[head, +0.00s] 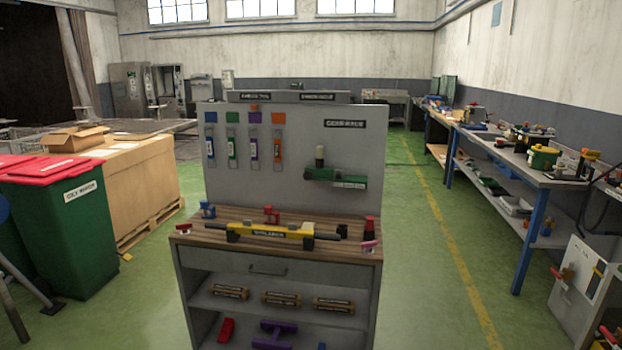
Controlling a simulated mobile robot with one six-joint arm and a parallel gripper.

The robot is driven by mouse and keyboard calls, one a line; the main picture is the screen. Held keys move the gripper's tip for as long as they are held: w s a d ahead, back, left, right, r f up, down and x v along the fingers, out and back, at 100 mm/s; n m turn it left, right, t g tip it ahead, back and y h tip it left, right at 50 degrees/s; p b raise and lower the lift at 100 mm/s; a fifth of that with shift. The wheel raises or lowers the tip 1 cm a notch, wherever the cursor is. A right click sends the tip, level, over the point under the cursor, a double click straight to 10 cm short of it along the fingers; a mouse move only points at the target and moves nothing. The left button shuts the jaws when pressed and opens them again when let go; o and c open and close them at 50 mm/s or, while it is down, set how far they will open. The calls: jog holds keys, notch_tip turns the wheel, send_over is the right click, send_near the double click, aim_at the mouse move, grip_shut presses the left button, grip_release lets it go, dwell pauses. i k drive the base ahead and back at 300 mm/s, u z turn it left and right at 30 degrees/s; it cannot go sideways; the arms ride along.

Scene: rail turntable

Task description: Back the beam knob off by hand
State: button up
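A long yellow beam-like tool (268,231) with a dark label lies across the wooden top of a grey workbench (285,214) in the middle of the head view. Dark blocks and rods show at its ends. A small red-pink piece (369,246) sits at the bench top's right front edge, and a similar red piece (183,229) sits at its left edge. I cannot tell which part, if any, is the beam knob. My gripper is not in view.
Behind the bench top stands a grey panel (290,150) with hanging coloured tags and a green tool (338,178). Green and red bins (72,215) and a large carton (140,180) stand left. A long side bench (530,178) stands right. Green floor (430,290) is clear between.

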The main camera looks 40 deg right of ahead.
aim_at(308, 174)
jog(key=i, duration=0.9)
jog(key=u, duration=0.05)
